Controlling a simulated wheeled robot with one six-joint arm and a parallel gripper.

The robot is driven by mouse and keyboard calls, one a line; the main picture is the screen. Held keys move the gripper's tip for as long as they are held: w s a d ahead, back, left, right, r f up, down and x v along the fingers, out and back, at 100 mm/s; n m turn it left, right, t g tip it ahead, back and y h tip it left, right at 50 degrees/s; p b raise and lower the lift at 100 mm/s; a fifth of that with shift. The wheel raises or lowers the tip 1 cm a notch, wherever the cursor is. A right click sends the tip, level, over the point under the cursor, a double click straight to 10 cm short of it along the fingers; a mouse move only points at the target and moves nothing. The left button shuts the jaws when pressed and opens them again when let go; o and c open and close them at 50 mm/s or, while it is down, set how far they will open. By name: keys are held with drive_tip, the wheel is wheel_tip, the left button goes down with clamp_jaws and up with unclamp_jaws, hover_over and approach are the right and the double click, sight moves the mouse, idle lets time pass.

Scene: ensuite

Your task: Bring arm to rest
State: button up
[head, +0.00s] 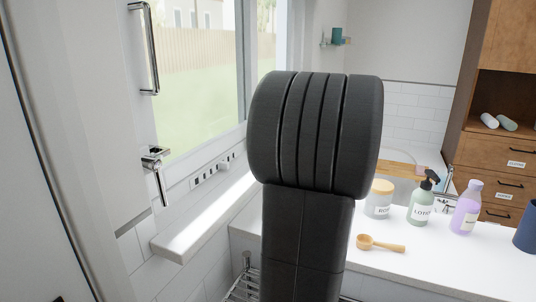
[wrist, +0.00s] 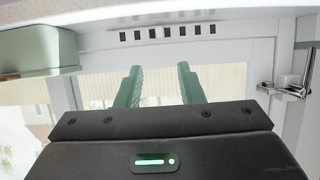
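My gripper (wrist: 158,78) shows in the wrist view with its two green fingers apart and nothing between them. It is in front of a bright window (wrist: 220,80). In the head view my dark arm stands upright in the middle and covers part of the counter and window. The gripper itself does not show in the head view.
A white counter (head: 447,267) at right holds a wooden scoop (head: 381,243), a jar (head: 379,199), a lotion bottle (head: 421,202), a purple bottle (head: 466,208) and a dark blue cup (head: 526,228). A window sill (head: 200,217) and chrome handle (head: 157,173) are left.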

sight(228, 164)
drive_tip(key=p+x, duration=0.1)
drive_tip(key=x, duration=1.2)
drive_tip(key=shift+w+a, duration=0.1)
drive_tip(key=shift+a, duration=0.25)
drive_tip(key=shift+a+p, duration=0.15)
drive_tip(key=shift+p, duration=0.3)
drive_tip(key=shift+s, duration=0.2)
drive_tip(key=shift+w+f, duration=0.1)
drive_tip(key=shift+f, duration=0.1)
